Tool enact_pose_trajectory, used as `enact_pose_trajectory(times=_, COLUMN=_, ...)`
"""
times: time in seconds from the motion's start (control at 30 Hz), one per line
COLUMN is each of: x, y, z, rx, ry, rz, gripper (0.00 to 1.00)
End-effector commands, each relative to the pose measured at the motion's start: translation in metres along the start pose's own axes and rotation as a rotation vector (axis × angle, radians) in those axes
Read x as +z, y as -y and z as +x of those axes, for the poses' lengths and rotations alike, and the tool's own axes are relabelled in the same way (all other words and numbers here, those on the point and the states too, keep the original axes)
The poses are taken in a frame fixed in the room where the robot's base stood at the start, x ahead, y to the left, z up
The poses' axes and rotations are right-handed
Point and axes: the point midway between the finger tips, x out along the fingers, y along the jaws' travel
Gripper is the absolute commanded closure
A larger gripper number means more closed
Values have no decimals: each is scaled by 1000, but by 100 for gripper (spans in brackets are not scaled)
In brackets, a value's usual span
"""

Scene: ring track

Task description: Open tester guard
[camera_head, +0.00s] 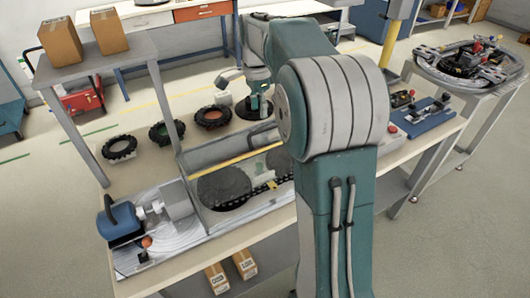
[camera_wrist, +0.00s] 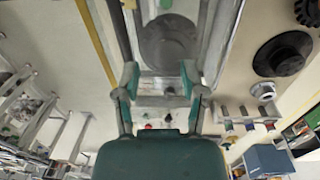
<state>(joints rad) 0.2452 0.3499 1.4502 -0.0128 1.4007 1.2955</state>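The tester (camera_head: 208,220) stands on the workbench in the head view, a low metal-framed station with dark round discs inside. A clear, framed panel that looks like its guard (camera_head: 215,155) runs along it, with a yellow bar (camera_head: 235,162) across. I cannot tell whether the guard is open or shut. My arm hides the tester's right end. In the wrist view, my gripper (camera_wrist: 159,74) is open, its two fingers apart with nothing held between them. Beyond the fingers show a grey disc (camera_wrist: 170,42) and metal rails. A yellow bar (camera_wrist: 95,40) lies to their left. Contact is not visible.
Several tyres (camera_head: 165,132) lie behind the tester. A blue motor unit (camera_head: 120,220) is at its left end. A shelf with two cardboard boxes (camera_head: 60,42) rises at the back left. A blue tray (camera_head: 425,117) and round fixture table (camera_head: 470,65) are at right. Floor is clear in front.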

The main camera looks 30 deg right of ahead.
Motion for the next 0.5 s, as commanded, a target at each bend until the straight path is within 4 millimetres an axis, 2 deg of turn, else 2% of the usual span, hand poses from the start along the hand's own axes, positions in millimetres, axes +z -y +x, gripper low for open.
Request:
enact_pose_trajectory(times=0.27, x=7, y=-25, z=22, rx=3, ry=-4, rz=-1, gripper=49)
enact_pose_trajectory(times=0.5, x=6, y=-40, z=55, rx=3, ry=-4, rz=-1, gripper=49)
